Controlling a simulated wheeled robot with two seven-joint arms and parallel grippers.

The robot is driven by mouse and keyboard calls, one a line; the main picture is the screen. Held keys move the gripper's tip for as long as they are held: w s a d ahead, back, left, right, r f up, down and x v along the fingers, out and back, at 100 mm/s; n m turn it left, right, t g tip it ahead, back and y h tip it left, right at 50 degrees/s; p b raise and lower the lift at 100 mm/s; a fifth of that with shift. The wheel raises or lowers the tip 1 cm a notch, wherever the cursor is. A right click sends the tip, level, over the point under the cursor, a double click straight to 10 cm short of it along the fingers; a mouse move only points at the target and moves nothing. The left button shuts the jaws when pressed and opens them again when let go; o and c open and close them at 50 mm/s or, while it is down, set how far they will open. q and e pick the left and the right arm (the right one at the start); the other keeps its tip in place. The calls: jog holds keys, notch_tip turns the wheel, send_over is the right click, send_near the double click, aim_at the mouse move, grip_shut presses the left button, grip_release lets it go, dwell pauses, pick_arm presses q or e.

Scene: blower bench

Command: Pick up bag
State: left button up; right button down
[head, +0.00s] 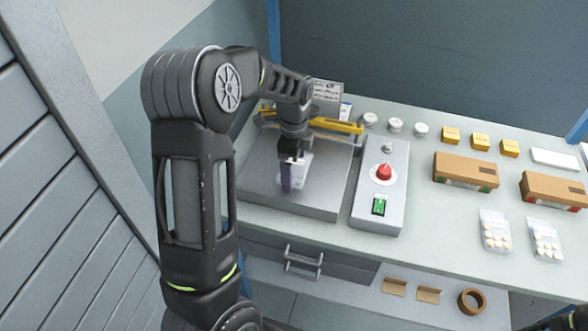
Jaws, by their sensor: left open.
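A pale, bag-like item (302,172) lies on the grey metal plate of the blower station (325,203), partly hidden by my gripper. My left gripper (290,180) points down over this item with its jaws open. Whether the fingers touch it, I cannot tell. Two clear bags with several round pale pieces lie on the right of the bench: one bag (495,232) and, beside it, another bag (545,240).
A control box (380,187) with a red button and green switch stands right of the plate. A yellow bar (336,125) lies behind the gripper. Brown boxes (465,171), small yellow boxes (480,142) and white-topped jars (395,125) stand further right. A shelf holds a tape roll (471,301).

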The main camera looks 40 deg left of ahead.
aim_at(294, 169)
pick_arm(q)
jog(key=shift+c, duration=0.4)
jog(key=c, duration=1.3)
jog(key=shift+r+b, duration=0.8)
jog(key=shift+r, duration=4.25)
